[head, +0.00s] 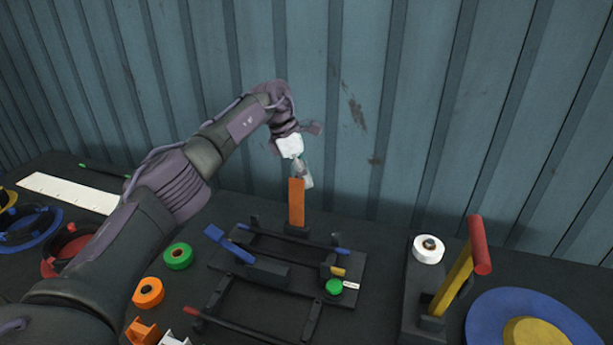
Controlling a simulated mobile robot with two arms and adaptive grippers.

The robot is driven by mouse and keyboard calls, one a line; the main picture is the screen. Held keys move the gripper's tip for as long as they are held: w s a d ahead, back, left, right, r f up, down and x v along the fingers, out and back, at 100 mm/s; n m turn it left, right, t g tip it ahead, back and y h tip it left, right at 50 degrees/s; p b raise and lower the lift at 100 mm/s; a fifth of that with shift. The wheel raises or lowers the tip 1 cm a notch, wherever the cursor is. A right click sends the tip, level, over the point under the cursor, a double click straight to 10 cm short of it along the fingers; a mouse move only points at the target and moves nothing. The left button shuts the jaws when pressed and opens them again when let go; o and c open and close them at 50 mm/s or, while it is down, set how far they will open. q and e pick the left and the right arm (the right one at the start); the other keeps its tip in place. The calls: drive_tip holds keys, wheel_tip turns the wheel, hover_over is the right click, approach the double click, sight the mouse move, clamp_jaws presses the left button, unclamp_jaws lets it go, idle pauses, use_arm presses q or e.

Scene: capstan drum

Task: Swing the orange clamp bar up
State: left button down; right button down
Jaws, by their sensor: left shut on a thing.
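The orange clamp bar (297,203) stands upright at the back of a dark fixture (350,281) on the bench. My left gripper (303,178) is at the top end of the bar, reaching it from above, and is shut on it. The bar's lower end meets the dark frame near its rear rail. The gripper hides the very top of the bar. My right gripper is not in view.
The fixture also carries a blue lever (230,244) and a green knob (334,286). To the right stand a yellow lever with a red handle (480,246) and a blue disc (530,318). Green (178,256) and orange (148,292) rolls lie left. A ribbed wall (400,110) rises behind.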

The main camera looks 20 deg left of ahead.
use_arm(q)
drive_tip(key=c, duration=1.2)
unclamp_jaws()
drive_tip(key=shift+s+a+f, duration=0.2)
drive_tip(key=shift+a+f, duration=0.35)
drive_tip(key=shift+f, duration=0.05)
drive_tip(key=o, duration=0.4)
drive_tip(key=shift+w+a+f, duration=0.1)
drive_tip(key=shift+w+r, duration=0.1)
drive_tip(key=shift+r, duration=0.5)
drive_tip(key=v, duration=1.1)
drive_tip(key=shift+w+d+r, duration=0.1)
drive_tip(key=shift+d+r, duration=0.05)
drive_tip(key=shift+d, duration=0.15)
drive_tip(key=shift+a, duration=0.1)
